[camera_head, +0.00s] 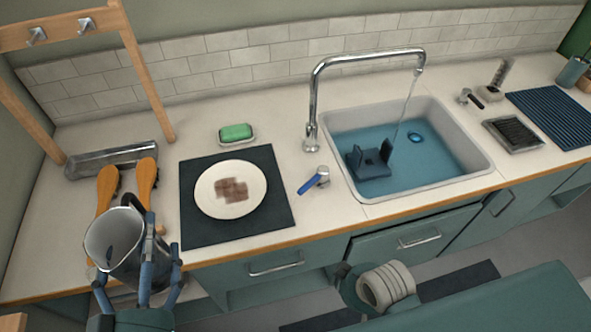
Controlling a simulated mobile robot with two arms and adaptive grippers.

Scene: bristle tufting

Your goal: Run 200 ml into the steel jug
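The steel jug (112,262) is at the lower left, in front of the counter edge, mouth up and slightly tilted, its inside looking empty. My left gripper (148,245) has its blue fingers against the jug's side and appears closed on it; the far side of the grip is hidden. The chrome tap (313,100) arches over the sink (472,160), and a thin water stream (404,112) falls from its spout into the sink. The blue tap lever (310,184) is on the counter in front of the tap base. My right gripper's fingers do not show.
A blue stand (369,163) sits in the sink left of the stream. A plate (210,203) with brown pieces lies on a dark mat (200,229). Green soap (236,132) sits behind it.

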